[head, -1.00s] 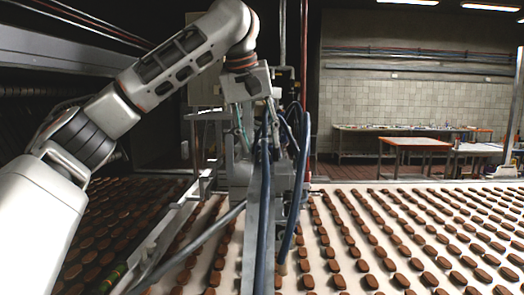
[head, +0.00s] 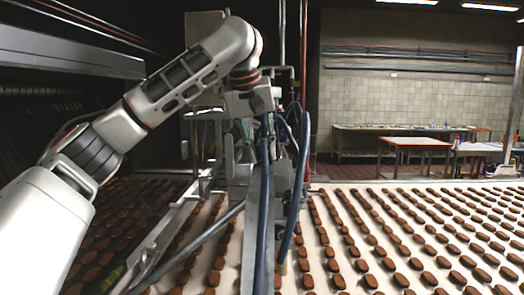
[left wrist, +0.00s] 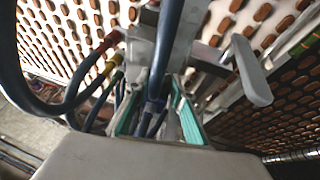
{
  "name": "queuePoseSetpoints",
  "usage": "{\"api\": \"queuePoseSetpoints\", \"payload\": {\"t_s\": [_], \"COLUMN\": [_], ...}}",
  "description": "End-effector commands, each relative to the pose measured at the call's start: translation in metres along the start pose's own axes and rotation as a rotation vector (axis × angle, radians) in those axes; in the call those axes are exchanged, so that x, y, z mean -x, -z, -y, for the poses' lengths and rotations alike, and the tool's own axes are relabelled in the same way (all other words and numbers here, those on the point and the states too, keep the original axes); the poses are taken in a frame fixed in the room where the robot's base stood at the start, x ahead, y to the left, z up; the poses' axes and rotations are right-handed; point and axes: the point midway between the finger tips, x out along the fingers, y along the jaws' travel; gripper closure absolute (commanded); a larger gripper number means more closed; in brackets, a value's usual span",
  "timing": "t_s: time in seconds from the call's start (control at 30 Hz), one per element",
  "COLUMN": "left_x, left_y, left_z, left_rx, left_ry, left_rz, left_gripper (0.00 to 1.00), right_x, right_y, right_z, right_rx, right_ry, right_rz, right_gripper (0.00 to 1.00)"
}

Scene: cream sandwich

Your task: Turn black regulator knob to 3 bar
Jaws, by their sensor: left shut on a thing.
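My left gripper (head: 246,150) is low over the grey machine head (head: 238,185) in the head view. In the left wrist view its two fingers with teal pads (left wrist: 158,128) stand on either side of a small dark part, and it is shut on this. The part sits where the black regulator knob would be, but hoses and fingers hide most of it. No scale or pointer is readable. My right gripper is not in view.
Blue hoses (head: 301,150) loop close beside the gripper and also show in the left wrist view (left wrist: 60,105). A grey lever-like bracket (left wrist: 250,70) stands to the right there. Rows of brown biscuits lie on the pale conveyor (head: 345,235).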

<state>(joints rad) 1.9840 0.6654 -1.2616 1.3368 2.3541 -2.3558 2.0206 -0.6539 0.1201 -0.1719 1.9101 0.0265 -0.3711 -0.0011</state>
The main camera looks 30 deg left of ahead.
Motion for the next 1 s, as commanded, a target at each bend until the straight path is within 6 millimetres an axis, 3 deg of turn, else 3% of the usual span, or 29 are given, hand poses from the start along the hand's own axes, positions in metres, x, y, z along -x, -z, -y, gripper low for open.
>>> {"api": "queuePoseSetpoints", "payload": {"t_s": [0.27,1.0], "left_x": [0.0009,-0.0015], "left_y": [0.0003,-0.0008], "left_z": [-0.0019,-0.0097], "left_rx": [-0.028,-0.206], "left_ry": [0.067,0.501], "left_rz": [-0.002,-0.003], "left_gripper": [0.99,0.98], "right_x": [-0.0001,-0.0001], "right_y": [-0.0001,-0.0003], "right_z": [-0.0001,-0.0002], "right_rx": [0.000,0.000], "right_ry": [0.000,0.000], "right_rz": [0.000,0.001], "right_gripper": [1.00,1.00]}}
